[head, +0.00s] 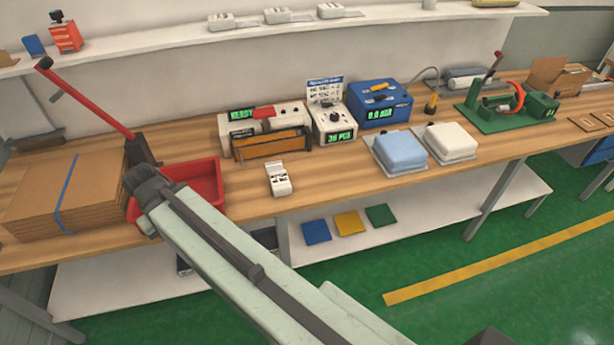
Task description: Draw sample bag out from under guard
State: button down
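I cannot make out a sample bag for certain. A pale machine (238,121) with a green READY display stands at the back of the bench. A brown-orange bar (270,146) runs along its front and may be the guard; what lies under it is hidden. My arm reaches in from the bottom right to a dark joint (146,183) over the left edge of the red tray (207,170). No gripper fingers show, so I cannot see whether they hold anything.
Left are flat cardboard (95,190) and a red-handled lever (92,100). A small white device (278,179) sits front centre. Right are a counter (335,124), a blue instrument (379,102), a blue pad (399,151), a white pad (451,141) and a green machine (503,108).

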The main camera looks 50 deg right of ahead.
aim_at(280, 184)
jog(key=u, duration=0.2)
jog(key=i, duration=0.85)
jog(key=z, duration=0.1)
